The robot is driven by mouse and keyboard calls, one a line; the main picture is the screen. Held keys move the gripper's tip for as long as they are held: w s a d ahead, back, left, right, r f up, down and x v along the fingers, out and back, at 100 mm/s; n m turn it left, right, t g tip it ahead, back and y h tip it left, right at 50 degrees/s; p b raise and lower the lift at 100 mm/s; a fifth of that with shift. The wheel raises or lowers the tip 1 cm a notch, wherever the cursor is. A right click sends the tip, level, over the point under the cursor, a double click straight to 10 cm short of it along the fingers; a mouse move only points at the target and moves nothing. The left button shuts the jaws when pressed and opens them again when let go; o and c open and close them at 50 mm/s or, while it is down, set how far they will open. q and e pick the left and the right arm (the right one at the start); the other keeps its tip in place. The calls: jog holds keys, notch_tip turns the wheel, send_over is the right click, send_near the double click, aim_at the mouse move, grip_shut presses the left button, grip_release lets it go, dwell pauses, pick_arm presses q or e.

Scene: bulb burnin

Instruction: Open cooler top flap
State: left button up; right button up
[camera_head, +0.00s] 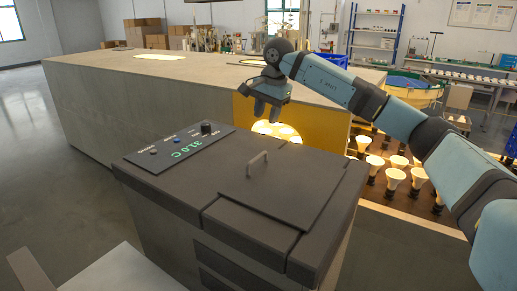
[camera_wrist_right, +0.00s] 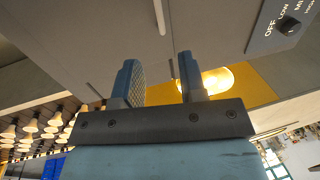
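The cooler (camera_head: 160,215) is a dark grey box in the front middle of the head view. Its top flap (camera_head: 285,190) lies flat and closed, with a small raised bar handle (camera_head: 257,164) near its left edge. My right gripper (camera_head: 266,108) hangs beyond the cooler's far side, fingers pointing down, apart from the handle. In the right wrist view its two fingers (camera_wrist_right: 160,78) are spread with nothing between them. The handle (camera_wrist_right: 160,17) appears there as a pale bar beyond the fingertips, near the top edge. My left gripper is not in view.
A control panel (camera_head: 180,148) with a green "31.0 C" display and knobs sits on the cooler's left top. A long grey counter (camera_head: 130,100) stands behind. Glowing bulbs (camera_head: 393,178) fill a rack to the right, near my right arm. Space above the cooler is clear.

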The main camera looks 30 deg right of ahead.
aim_at(258, 156)
jog(key=f, duration=0.4)
jog(key=w+a+f, duration=0.1)
jog(key=f, duration=0.3)
jog(key=w+f+p, duration=0.1)
jog(key=f, duration=0.4)
jog(key=shift+a, duration=0.2)
jog(key=shift+c, duration=0.5)
grip_shut()
